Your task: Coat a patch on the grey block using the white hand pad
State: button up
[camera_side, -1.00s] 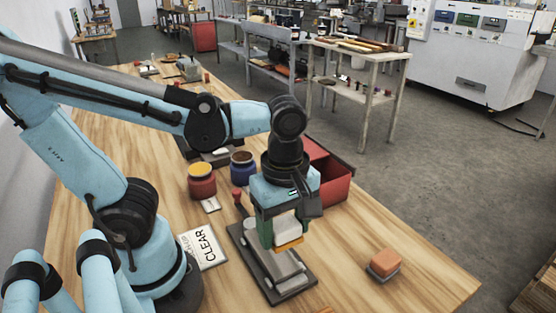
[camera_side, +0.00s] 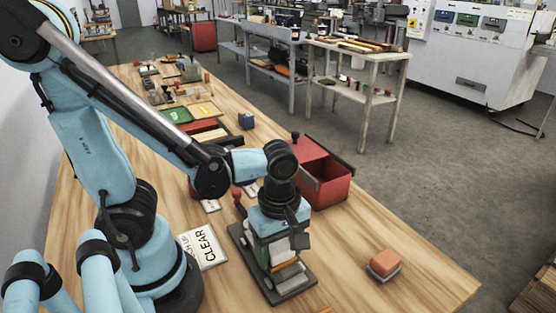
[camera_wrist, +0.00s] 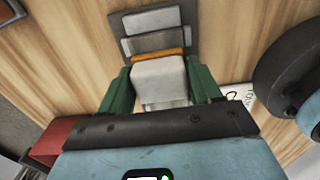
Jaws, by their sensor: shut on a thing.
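My gripper (camera_side: 278,245) is shut on the white hand pad (camera_side: 279,250), which has an orange strip along its lower edge. In the wrist view the pad (camera_wrist: 160,80) sits between the green fingers of my gripper (camera_wrist: 161,88). The grey block (camera_side: 290,277) lies on a dark plate (camera_side: 297,292) directly below the pad. Part of the block (camera_wrist: 150,20) shows past the pad in the wrist view. My gripper and the pad hide the rest of the block's top. I cannot tell whether the pad touches it.
A red open bin (camera_side: 328,188) stands behind my gripper. An orange block with a grey base (camera_side: 385,263) sits to the right. A white card reading CLEAR (camera_side: 203,247) lies to the left. The wood table between the plate and the orange block is clear.

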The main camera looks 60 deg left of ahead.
jog(key=shift+a, duration=4.1)
jog(key=shift+d+f, duration=0.1)
jog(key=shift+d, duration=5)
jog(key=shift+a+r, duration=0.1)
jog(key=shift+r, duration=4.1)
jog(key=shift+f, duration=0.1)
